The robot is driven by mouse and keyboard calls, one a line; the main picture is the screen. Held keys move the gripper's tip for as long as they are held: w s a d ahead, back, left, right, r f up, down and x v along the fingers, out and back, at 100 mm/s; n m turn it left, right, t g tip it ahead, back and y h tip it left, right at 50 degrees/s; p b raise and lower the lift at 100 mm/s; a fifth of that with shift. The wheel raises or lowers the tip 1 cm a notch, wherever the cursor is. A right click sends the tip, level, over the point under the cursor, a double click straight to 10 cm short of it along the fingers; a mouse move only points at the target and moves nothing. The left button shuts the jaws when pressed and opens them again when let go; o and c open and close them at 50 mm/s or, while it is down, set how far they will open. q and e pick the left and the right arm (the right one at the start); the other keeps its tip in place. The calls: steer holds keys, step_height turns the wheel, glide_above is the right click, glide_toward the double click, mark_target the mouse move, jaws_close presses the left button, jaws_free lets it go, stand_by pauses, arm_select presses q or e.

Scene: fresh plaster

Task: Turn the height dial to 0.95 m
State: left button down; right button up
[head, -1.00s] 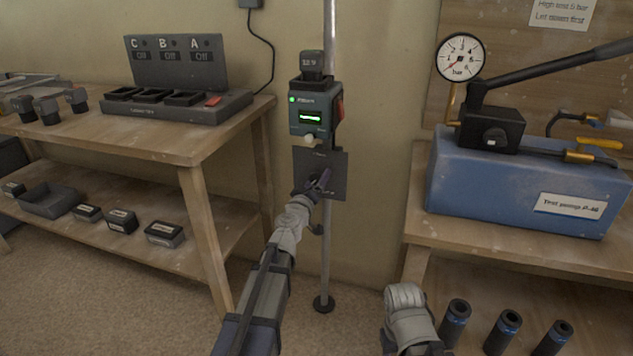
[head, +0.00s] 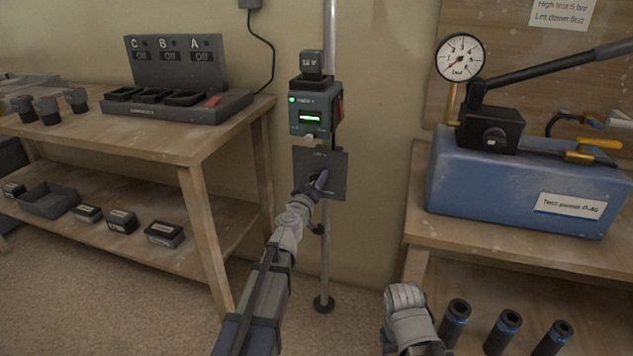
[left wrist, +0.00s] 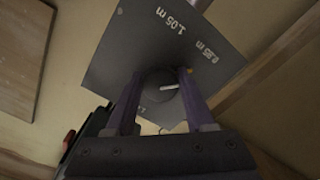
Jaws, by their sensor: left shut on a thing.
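The height dial is a dark round knob (left wrist: 158,92) on a grey square plate (head: 335,165). The plate hangs on the pole under a small green-lit box. In the left wrist view, my left gripper (left wrist: 157,100) is shut on the knob, a purple-grey finger on each side. A white pointer line on the knob points right in that view. Plate labels read 1.05 m at the top and what looks like 0.85 m or 0.95 m at upper right; a lower-left label is mostly hidden. In the head view, my left gripper (head: 318,184) covers the knob.
A wooden bench (head: 150,140) with a charger stand (head: 175,85) is on the left. A blue test pump (head: 525,185) with a gauge stands on the right bench. The pole's foot (head: 323,304) is on the floor. Part of my right arm shows at the bottom.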

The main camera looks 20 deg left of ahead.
arm_select(q)
steer(key=shift+n, duration=1.6)
steer(key=shift+c, duration=1.3)
jaws_free()
steer(key=s, duration=0.7)
steer(key=shift+s, duration=0.4)
steer(key=shift+a, duration=0.1)
